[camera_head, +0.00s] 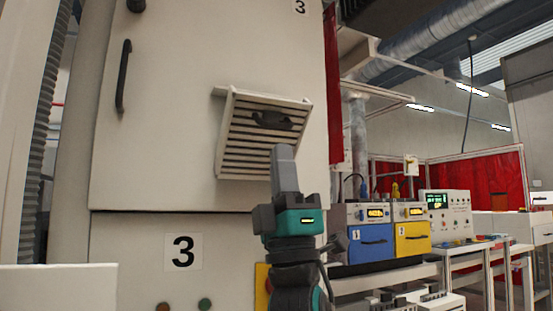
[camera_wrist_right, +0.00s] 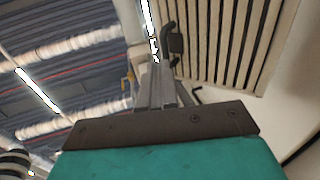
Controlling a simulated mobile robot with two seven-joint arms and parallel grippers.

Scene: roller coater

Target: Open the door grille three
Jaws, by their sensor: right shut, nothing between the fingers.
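The door grille (camera_head: 262,158) is a cream slatted panel on the tall cabinet door (camera_head: 165,130) marked 3. My left gripper is out of view.
A black door handle (camera_head: 123,76) is at the door's left. A label 3 (camera_head: 183,252) and buttons (camera_head: 204,304) are below. Blue (camera_head: 371,243) and yellow (camera_head: 412,238) boxes stand on a bench at the right. Red curtains hang behind.

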